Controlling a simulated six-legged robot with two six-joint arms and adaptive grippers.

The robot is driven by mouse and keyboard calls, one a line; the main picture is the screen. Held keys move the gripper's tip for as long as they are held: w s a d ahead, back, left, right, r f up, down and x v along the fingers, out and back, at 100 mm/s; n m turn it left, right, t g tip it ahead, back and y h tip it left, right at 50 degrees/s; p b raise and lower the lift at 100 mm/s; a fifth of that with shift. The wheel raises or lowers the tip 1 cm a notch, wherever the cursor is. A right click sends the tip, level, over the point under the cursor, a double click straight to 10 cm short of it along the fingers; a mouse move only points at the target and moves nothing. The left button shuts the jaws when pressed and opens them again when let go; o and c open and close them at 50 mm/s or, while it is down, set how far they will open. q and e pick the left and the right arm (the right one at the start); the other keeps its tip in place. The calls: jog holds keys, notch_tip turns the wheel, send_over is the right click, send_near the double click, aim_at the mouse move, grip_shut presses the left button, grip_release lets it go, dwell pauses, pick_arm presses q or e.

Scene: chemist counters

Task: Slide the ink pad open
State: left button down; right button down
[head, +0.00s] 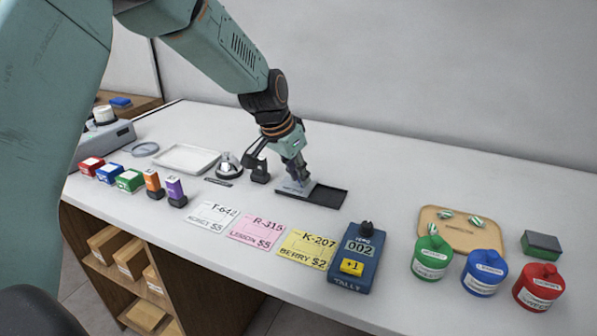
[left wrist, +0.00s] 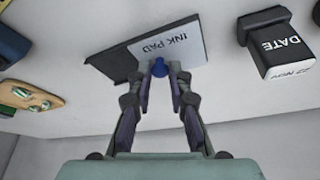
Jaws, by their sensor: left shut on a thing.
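The ink pad (head: 328,197) lies on the white counter, a flat dark tray with a grey lid (head: 294,188) over its left part. The right part of the dark pad is uncovered. In the left wrist view the lid (left wrist: 185,46) reads INK PAD, and the dark part (left wrist: 110,66) shows to its left. A blue knob (left wrist: 160,68) stands on the lid's edge. My left gripper (head: 297,179) is shut on this knob; its fingertips (left wrist: 160,75) sit on both sides of it. My right gripper is not in view.
A black DATE stamp (left wrist: 283,45) stands close beside the pad. Price cards (head: 257,230) and a blue tally counter (head: 356,262) lie in front. A wooden tray (head: 432,228) and several coloured jars (head: 483,277) stand right. The counter behind the pad is clear.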

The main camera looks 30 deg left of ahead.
pick_arm(q)
jog(key=shift+a, duration=0.15)
jog(key=shift+w+r, duration=0.1)
jog(key=d, duration=0.2)
jog(key=d+p, duration=0.1)
jog(key=d, duration=0.4)
jog(key=shift+w+r, duration=0.1)
jog(key=shift+w, duration=0.2)
jog(key=shift+a, duration=0.1)
jog(key=c, duration=1.7)
grip_release()
jog(key=o, duration=0.4)
jog(key=shift+o, duration=0.4)
jog(key=shift+s, duration=0.15)
